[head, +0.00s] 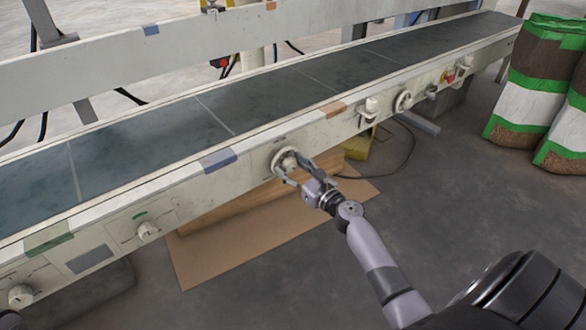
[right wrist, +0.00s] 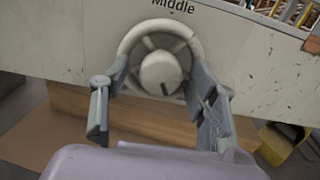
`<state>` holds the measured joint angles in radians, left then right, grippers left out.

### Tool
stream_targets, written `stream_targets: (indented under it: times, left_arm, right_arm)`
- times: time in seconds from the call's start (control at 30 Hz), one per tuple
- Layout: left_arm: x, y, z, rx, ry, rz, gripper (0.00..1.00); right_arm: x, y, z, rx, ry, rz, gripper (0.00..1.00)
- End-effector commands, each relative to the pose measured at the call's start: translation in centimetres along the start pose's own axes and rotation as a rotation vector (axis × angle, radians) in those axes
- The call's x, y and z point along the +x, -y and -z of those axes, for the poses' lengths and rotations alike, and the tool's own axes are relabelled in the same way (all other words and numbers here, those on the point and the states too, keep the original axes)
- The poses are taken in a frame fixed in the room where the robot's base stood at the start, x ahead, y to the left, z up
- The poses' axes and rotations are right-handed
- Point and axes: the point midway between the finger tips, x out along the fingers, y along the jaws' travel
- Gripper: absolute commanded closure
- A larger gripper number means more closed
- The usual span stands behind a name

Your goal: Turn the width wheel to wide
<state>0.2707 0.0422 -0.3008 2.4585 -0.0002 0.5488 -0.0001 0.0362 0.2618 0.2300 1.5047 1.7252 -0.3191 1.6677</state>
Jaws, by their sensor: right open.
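A pale round wheel (head: 284,158) with a raised hub sits on the front side of the conveyor frame. In the right wrist view the wheel (right wrist: 127,40) has spokes, a hub with a dark mark at its lower edge, and the word "Middle" above it. My right gripper (head: 290,172) is open at the wheel. In the right wrist view its two fingers (right wrist: 158,88) stand either side of the hub, over the lower part of the rim. I cannot tell whether they touch it.
Cardboard (head: 225,243) lies on the floor below. Filled bags (head: 540,95) stand at the far right. The floor in front is mostly clear.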

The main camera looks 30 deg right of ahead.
Motion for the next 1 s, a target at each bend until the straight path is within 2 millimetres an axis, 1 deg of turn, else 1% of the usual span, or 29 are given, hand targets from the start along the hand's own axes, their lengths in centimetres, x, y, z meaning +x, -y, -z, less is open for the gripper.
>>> stream_targets:
  times: [0.03, 0.07, 0.73, 1.0]
  left_arm:
    - [0.0, 0.01, 0.0, 0.0, 0.0, 0.0, 0.63]
    - [0.0, 0.01, 0.0, 0.0, 0.001, 0.001, 0.63]
    - [-0.12, 0.05, -0.05, 0.0, 0.005, 0.003, 0.63]
    - [-0.26, 0.04, -0.06, 0.0, 0.006, 0.003, 0.63]
  right_arm:
    - [-0.02, 0.01, 0.01, 0.0, 0.0, 0.0, 0.46]
    - [-0.02, 0.01, 0.01, 0.0, 0.0, 0.0, 0.48]
    - [-0.06, -0.01, 0.03, 0.0, 0.0, 0.0, 0.93]
    - [-0.06, -0.01, 0.08, -0.027, 0.0, 0.0, 0.94]
